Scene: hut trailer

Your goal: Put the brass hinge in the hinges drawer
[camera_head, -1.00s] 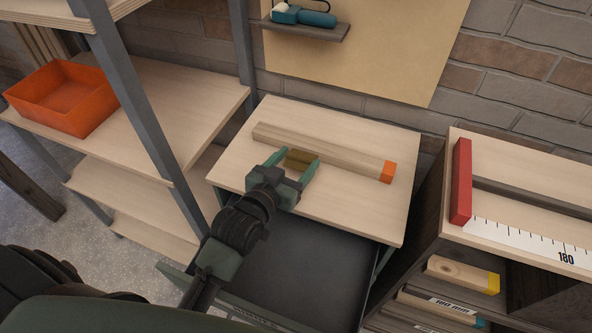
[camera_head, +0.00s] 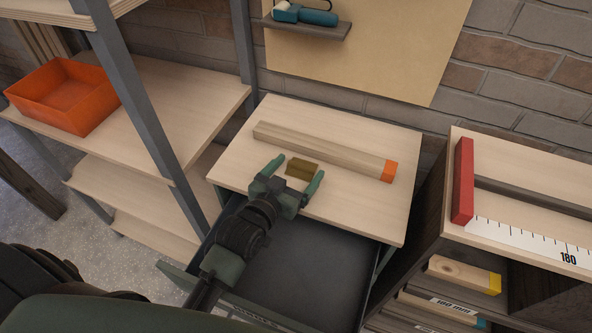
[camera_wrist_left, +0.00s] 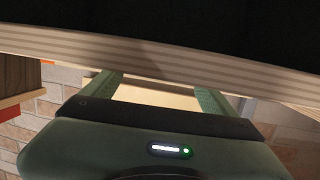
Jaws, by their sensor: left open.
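The brass hinge (camera_head: 302,170) is a small brown-gold block on the pale wooden top of the drawer cabinet (camera_head: 365,215). My left gripper (camera_head: 297,168) is open, with its green fingers on either side of the hinge in the head view. I cannot tell whether they touch it or are at its height. The left wrist view shows the fingers (camera_wrist_left: 158,92) and a layered wood edge, but no hinge. Below the top, a dark drawer (camera_head: 300,270) is pulled open and looks empty where visible. Its front label is partly hidden. My right gripper is out of view.
A wooden bar with an orange end (camera_head: 330,152) lies behind the hinge. An orange bin (camera_head: 75,97) sits on the left shelf beside a grey post (camera_head: 140,100).

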